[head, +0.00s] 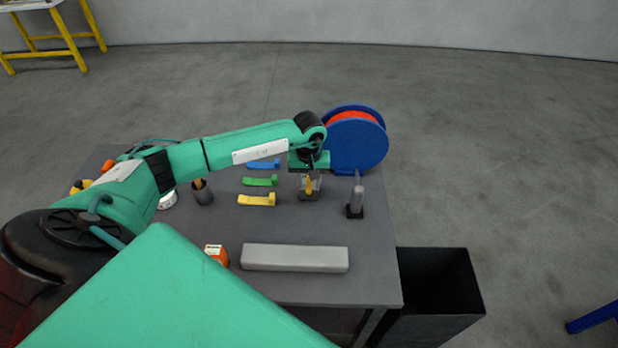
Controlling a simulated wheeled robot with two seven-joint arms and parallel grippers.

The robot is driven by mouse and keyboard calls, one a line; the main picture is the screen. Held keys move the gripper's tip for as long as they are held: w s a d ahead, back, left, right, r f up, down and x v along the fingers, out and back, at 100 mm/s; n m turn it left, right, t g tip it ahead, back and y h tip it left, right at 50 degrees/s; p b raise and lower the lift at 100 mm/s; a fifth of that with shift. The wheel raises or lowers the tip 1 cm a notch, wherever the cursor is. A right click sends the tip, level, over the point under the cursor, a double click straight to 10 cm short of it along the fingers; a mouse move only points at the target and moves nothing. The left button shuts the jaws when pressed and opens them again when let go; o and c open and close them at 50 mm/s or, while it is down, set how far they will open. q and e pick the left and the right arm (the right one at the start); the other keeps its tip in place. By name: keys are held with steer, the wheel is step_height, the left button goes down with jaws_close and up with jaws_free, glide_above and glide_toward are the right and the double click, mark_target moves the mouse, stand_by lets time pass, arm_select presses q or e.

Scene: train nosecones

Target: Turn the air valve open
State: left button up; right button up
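My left arm reaches in from the left across the grey table, and my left gripper (310,187) points down near the table's right side, in front of the blue reel. A small yellow piece (309,184) shows between or just behind its fingers, over a small grey base. It may be the air valve's handle, but the gripper hides most of it. I cannot tell whether the fingers touch it or how far they are apart. My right gripper is not in view.
A blue reel (358,148) with orange hose stands behind the gripper. A grey upright tool (356,198) is just right of it. Blue (264,164), green (260,181) and yellow (257,199) pieces lie left. A grey bar (295,258) lies in front. A black bin (440,290) stands right.

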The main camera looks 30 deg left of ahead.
arm_select(q)
steer(key=shift+c, duration=0.5)
steer(key=c, duration=0.7)
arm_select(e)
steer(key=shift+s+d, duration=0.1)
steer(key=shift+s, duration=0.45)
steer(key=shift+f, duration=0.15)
